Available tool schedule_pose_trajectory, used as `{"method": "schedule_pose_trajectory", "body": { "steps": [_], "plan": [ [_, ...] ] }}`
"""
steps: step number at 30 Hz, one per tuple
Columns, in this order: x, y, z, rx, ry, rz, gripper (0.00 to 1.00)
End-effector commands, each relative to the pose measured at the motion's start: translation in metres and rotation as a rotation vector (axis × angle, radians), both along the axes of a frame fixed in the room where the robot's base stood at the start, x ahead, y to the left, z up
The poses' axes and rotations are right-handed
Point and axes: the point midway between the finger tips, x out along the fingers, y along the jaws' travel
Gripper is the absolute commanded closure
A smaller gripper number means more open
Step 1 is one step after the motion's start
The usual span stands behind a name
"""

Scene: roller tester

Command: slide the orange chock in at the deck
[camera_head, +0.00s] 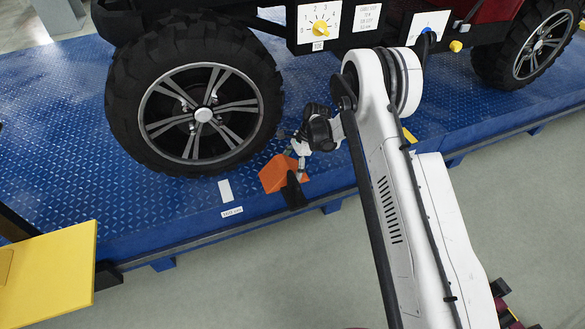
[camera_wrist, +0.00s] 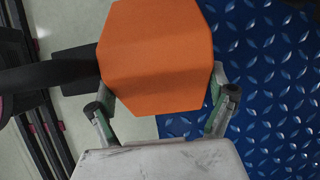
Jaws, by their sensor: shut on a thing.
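The orange chock (camera_head: 279,173) is at the front edge of the blue deck (camera_head: 75,190), to the right of the large black tyre (camera_head: 196,95). My gripper (camera_head: 297,165) is shut on the chock. In the wrist view the chock (camera_wrist: 155,55) fills the upper middle, with the fingers of my gripper (camera_wrist: 165,95) on both sides of it. The deck (camera_wrist: 270,90) shows on the right there and pale floor on the left. A gap shows between tyre and chock in the head view. Whether the chock touches the deck is hard to tell.
A white mark (camera_head: 225,190) and a small label (camera_head: 232,212) lie on the deck in front of the tyre. A yellow block (camera_head: 50,275) stands at the lower left. A second wheel (camera_head: 535,45) is at the far right.

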Motion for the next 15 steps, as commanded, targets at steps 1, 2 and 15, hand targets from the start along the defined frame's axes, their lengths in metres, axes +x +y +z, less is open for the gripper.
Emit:
{"method": "schedule_pose_trajectory", "body": {
  "steps": [1, 2, 15],
  "plan": [
    [0.003, 0.001, -0.002, 0.001, 0.0, 0.0, 0.57],
    [0.004, 0.002, -0.003, 0.001, 0.0, 0.0, 0.57],
    [0.03, 0.012, -0.008, 0.001, 0.0, 0.0, 0.57]
  ]
}}
